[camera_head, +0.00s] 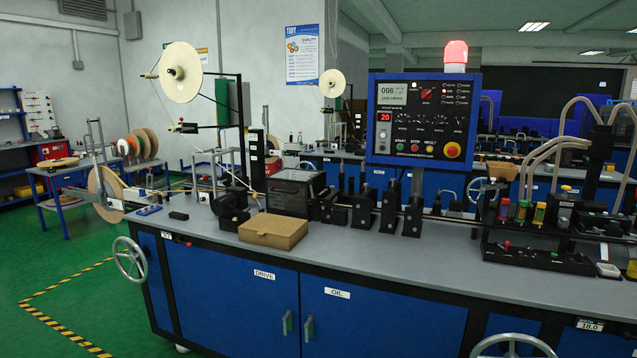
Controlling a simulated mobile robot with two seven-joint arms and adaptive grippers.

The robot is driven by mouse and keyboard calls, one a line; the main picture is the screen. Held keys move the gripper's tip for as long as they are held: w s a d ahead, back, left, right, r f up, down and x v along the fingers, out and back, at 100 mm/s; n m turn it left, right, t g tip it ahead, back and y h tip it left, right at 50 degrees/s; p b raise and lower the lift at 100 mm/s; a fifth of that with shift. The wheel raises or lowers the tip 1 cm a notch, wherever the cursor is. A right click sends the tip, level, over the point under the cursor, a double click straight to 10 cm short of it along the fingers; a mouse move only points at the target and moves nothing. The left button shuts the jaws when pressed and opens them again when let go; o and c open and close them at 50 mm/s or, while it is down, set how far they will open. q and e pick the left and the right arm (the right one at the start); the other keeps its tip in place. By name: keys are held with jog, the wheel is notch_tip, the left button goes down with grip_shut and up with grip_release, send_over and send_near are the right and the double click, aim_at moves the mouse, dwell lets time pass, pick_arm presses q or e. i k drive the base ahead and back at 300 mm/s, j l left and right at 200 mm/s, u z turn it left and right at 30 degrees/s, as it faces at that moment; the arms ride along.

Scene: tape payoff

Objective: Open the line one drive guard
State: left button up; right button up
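A blue cabinet door labelled DRIVE (232,300) is on the front of the long grey-topped bench, and it is shut. Beside it is a shut blue door labelled OIL (385,320). Their green handles sit near the seam between them. On the bench top stands a dark box-shaped cover with see-through panels (296,192), which looks closed. No label naming a line one drive guard can be read, so I cannot tell which of these is the guard. Neither of my grippers is in view.
A cardboard box (273,231) sits in front of the see-through cover. A blue control panel (419,121) with a lit red beacon (456,54) stands behind. Handwheels (130,259) stick out at the front. Green floor at left is clear, with striped tape.

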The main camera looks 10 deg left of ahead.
aim_at(287, 190)
jog(key=i+j+z, duration=0.1)
jog(key=j, duration=0.2)
jog(key=i+j+z, duration=0.1)
jog(key=i+j, duration=0.25)
jog(key=j, duration=0.3)
jog(key=i+j+z, duration=0.15)
jog(key=j, duration=0.15)
jog(key=i+j+z, duration=0.1)
jog(key=j, duration=0.25)
